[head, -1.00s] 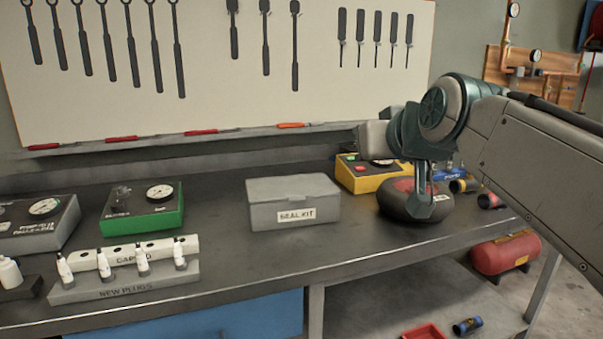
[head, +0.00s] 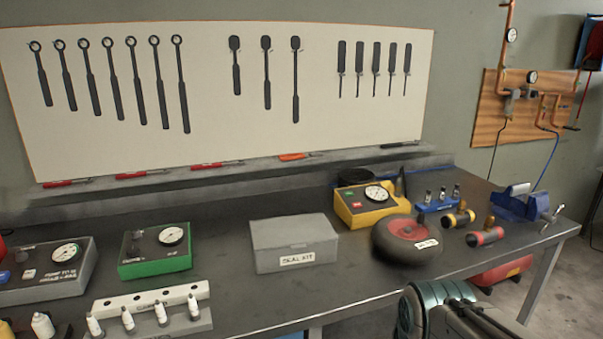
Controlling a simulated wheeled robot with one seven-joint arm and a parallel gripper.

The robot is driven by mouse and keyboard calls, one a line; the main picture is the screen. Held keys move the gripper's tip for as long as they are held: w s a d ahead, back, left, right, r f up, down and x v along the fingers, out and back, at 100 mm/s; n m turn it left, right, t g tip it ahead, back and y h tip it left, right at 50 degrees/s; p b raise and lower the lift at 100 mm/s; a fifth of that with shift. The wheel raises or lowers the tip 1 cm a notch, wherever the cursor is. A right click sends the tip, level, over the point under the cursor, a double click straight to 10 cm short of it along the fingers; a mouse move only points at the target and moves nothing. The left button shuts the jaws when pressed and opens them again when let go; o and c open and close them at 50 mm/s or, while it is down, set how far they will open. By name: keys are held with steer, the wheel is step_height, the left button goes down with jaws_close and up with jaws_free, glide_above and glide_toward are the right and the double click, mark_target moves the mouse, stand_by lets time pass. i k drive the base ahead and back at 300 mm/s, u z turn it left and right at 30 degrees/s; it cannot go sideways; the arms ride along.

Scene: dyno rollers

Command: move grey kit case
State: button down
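The grey kit case (head: 293,241) is a closed, lidded box with a white "SEAL KIT" label on its front. It stands upright on the dark workbench (head: 245,299), near the middle of the head view. My arm shows only at the bottom right edge of the head view, in front of the bench. The fingers of my gripper are out of the picture, so their state is hidden.
A black and red wheel (head: 407,240) lies just right of the case. A yellow gauge box (head: 367,206) stands behind the wheel, a green one (head: 155,253) left of the case. A rack of white plugs (head: 150,314) is at front left. A blue vise (head: 527,204) sits far right.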

mark_target(319, 254)
steer(key=i, duration=0.85)
steer(key=u, duration=0.65)
